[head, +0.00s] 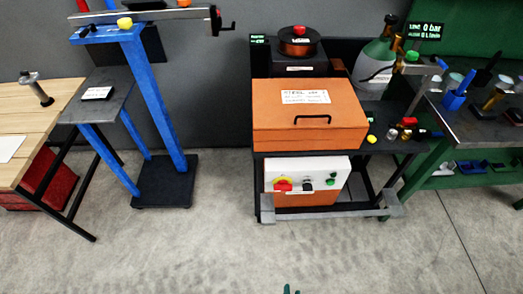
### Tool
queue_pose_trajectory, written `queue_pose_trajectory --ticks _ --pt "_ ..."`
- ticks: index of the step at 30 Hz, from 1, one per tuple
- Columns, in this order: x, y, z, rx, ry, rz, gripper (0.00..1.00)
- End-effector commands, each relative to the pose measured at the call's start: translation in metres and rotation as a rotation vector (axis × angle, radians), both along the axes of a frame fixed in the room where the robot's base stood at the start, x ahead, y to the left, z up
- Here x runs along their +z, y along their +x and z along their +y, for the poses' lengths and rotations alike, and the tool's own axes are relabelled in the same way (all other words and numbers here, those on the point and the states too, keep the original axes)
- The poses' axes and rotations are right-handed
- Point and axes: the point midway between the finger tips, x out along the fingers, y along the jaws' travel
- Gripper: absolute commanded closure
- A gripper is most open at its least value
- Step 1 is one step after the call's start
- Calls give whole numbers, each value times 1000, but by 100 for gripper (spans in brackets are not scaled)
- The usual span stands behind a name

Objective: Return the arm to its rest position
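My arm and gripper are not recognisable in the head view. A small dark green tip (290,289) shows at the bottom edge, and I cannot tell what it belongs to. A blue stand (152,100) on a dark base plate is at the left. A grey bar (165,15) with a crank (222,24) at its right end lies across its top, cut by the upper edge.
An orange box (305,135) sits on a dark cart above a white and orange control unit (305,185). A gas cylinder (378,60) stands behind. A wooden table (30,115) is left, a green bench (480,150) right. The foreground floor (200,245) is clear.

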Motion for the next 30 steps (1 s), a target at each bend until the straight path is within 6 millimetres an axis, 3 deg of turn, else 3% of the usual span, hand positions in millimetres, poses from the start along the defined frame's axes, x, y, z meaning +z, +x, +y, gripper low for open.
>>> queue_pose_trajectory --ticks 1,6,15,18,21,24,30 --pt "16 -12 8 25 -48 -14 71" --pt "82 -36 33 107 -204 -104 71" --pt "226 -63 84 261 -404 -330 71" --pt "266 -68 98 299 -442 -395 71" --pt "293 -71 108 325 -465 -443 71" --pt "308 -72 112 337 -477 -468 71" --pt "311 -73 114 340 -480 -475 71"
